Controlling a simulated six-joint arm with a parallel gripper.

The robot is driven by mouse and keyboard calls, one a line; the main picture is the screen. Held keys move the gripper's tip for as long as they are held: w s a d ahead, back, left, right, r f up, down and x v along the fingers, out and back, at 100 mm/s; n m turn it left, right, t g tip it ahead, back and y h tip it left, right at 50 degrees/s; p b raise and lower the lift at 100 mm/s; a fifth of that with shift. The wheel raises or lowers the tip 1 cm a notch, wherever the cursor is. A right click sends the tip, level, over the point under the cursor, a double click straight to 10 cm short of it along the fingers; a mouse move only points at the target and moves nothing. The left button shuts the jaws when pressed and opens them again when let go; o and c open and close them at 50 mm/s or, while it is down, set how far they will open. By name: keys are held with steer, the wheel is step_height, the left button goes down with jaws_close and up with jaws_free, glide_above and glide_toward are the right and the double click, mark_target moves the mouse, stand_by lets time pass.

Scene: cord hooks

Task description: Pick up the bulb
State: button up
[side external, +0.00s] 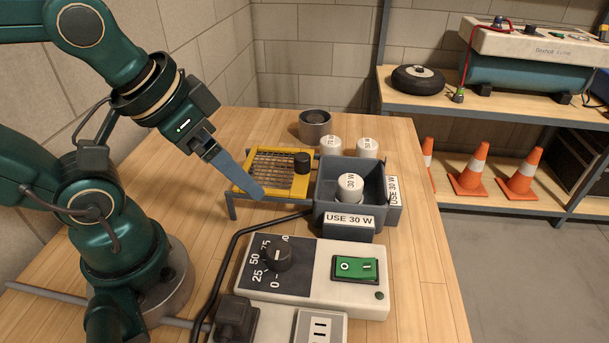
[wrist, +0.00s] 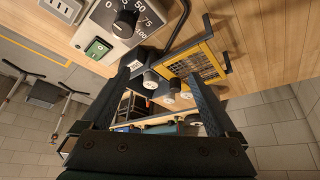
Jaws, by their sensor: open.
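A white bulb (side external: 350,187) marked 30 W stands in a grey bin (side external: 325,215) labelled USE 30 W in the side view. Two more white bulbs, one on the left (side external: 330,146) and one on the right (side external: 368,147), show behind the bin; their print is too small to read surely. My gripper (side external: 259,192) is left of the bin, by the yellow rack, apart from the bulbs. In the wrist view my gripper (wrist: 160,72) is open, its two fingers spread with nothing held. White bulbs (wrist: 151,79) show between the fingers, farther off; which is the 30 W one is unclear.
A yellow rack with a wire grid (side external: 270,174) stands left of the bin. A control box (side external: 312,283) with a dial and green switch sits in front, with a black cable (side external: 236,250) curving beside it. A grey cup (side external: 315,125) stands at the back.

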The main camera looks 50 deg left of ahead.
steer(key=w+r+n, duration=0.2)
steer(key=w+r, duration=0.4)
steer(key=n+g, duration=0.3)
steer(key=g, duration=0.1)
glide_above(350, 180)
step_height(350, 180, down, 7)
steer(key=shift+g, duration=0.8)
step_height(350, 180, down, 6)
steer(key=shift+f, duration=2.85)
